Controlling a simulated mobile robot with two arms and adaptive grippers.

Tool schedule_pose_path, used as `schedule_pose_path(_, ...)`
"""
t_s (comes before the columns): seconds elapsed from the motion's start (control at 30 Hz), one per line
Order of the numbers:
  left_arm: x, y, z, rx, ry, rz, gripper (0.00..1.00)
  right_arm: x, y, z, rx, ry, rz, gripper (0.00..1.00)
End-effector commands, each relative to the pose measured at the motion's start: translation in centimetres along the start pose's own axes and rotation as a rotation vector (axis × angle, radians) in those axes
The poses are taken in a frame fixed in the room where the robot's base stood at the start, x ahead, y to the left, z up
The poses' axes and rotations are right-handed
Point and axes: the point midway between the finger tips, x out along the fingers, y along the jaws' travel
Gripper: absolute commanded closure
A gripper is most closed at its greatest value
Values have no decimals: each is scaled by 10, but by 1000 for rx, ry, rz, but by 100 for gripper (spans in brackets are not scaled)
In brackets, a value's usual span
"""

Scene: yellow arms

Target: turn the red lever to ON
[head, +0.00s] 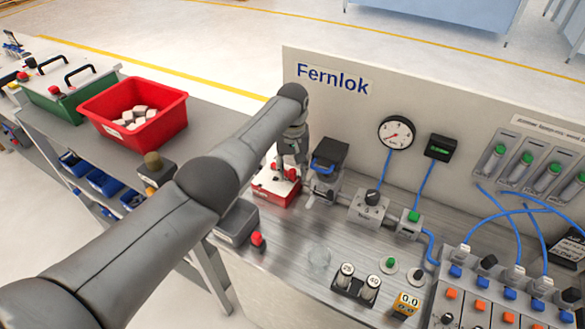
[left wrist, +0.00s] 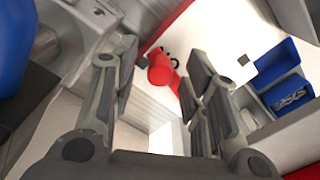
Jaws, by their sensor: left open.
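A red box with a white top (head: 272,191) stands on the grey bench, close to the back panel. Red parts show on its top, below my left gripper (head: 290,168). In the left wrist view, a red rounded knob (left wrist: 161,72), apparently the lever's, shows against a white surface with a red edge. It lies in the gap between the fingertips of my left gripper (left wrist: 163,78), which are apart and not closed on it. I cannot tell whether either finger touches it. The lever's ON/OFF marking is not readable. My right gripper is not in view.
A blue-handled valve (head: 328,166) stands just right of the red box. A grey box (head: 236,222) with a separate red knob (head: 258,240) is nearer the front. A red bin (head: 150,108) sits on the left table.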

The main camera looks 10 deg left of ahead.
Motion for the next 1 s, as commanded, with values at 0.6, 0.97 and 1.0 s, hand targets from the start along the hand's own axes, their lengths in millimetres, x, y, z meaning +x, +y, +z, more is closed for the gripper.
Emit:
schedule_pose_path(0.6,-85,0,-1,0,3,1,58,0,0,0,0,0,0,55)
schedule_pose_path(0.97,-120,0,0,0,0,0,58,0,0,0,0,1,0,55)
schedule_pose_path(1.0,-120,0,0,0,-1,0,58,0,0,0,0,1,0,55)
